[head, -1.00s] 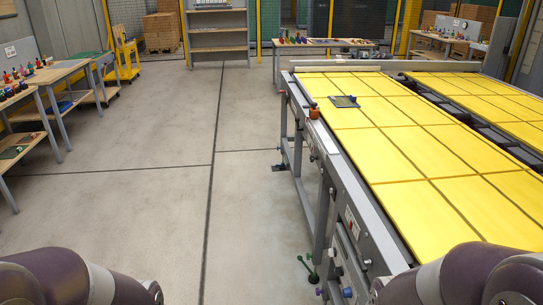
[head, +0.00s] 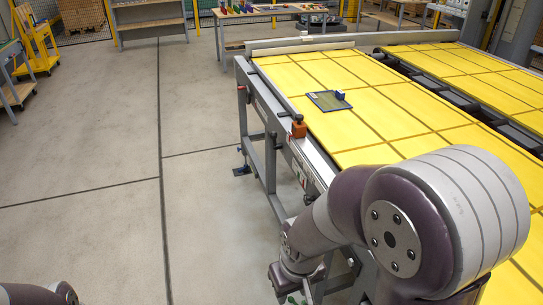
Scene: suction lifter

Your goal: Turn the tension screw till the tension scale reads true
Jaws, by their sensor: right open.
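My right arm crosses the lower right, its large purple and grey elbow close to the camera. Its far end with the right gripper (head: 284,284) points down beside the table's side frame, near the bottom edge. The fingers barely show there; I see nothing held. The grey side frame (head: 272,165) of the yellow-topped table carries small fittings and a white label. I cannot make out which fitting is the tension screw, nor any tension scale; my right arm hides much of the near side. At the bottom left only part of my left arm shows, without its gripper.
A shelf (head: 150,22) stands behind.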

